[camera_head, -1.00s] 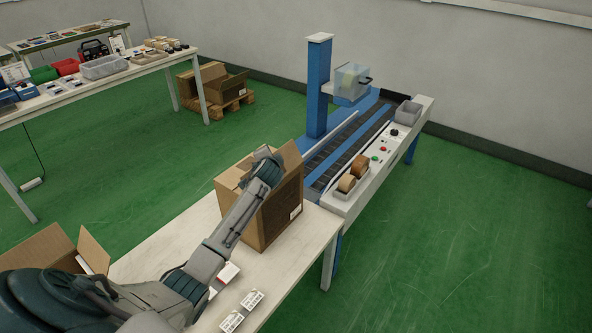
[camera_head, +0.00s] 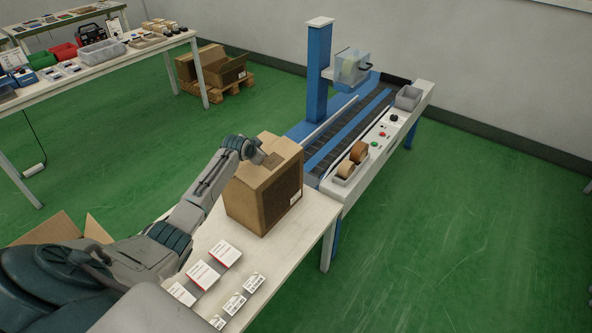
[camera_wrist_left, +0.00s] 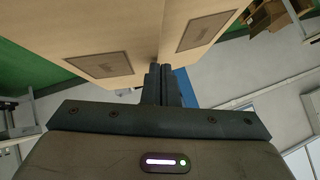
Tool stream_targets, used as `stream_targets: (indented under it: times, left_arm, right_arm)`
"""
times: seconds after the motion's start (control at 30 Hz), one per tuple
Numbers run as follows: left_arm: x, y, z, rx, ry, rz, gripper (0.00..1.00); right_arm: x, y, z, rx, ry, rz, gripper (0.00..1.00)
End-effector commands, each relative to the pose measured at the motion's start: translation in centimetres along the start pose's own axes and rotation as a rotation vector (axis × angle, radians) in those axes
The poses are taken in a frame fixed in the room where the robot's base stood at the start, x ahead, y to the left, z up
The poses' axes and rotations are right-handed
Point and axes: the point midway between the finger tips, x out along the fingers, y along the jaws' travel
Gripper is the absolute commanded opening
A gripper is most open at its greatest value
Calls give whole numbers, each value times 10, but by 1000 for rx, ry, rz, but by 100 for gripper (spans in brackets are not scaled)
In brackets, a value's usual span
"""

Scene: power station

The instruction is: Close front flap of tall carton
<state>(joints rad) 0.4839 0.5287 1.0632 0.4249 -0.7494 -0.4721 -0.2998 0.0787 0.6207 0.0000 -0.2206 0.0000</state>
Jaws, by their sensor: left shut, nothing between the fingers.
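The tall brown carton (camera_head: 258,200) stands upright on the white packing table, with a dark panel and a white label on its right-hand side. Its top looks nearly flat in the head view, with no flap clearly standing up; my wrist hides part of the top. My left gripper (camera_wrist_left: 165,78) is shut and empty at the carton's top. In the left wrist view, two cardboard panels (camera_wrist_left: 193,32) with printed rectangles meet at a seam by the fingertips. Whether the fingers touch the cardboard is unclear. My right gripper is out of view.
Several small white boxes (camera_head: 202,275) lie on the table (camera_head: 300,240) in front of the carton. An open carton (camera_head: 50,230) is at the lower left. Behind the tall carton is a blue conveyor machine (camera_head: 319,80) with tape rolls (camera_head: 345,168) beside it.

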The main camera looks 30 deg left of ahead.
Motion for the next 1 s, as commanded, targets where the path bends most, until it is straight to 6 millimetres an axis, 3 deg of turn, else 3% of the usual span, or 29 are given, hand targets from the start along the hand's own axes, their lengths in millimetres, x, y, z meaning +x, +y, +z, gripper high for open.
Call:
stream_targets:
  times: [0.73, 1.0]
  left_arm:
    - [4, -1, 4, 1, 0, -1, 0]
    - [-1, -4, -1, 1, 0, -1, 0]
  right_arm:
    - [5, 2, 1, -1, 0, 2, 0]
    - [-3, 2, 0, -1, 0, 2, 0]
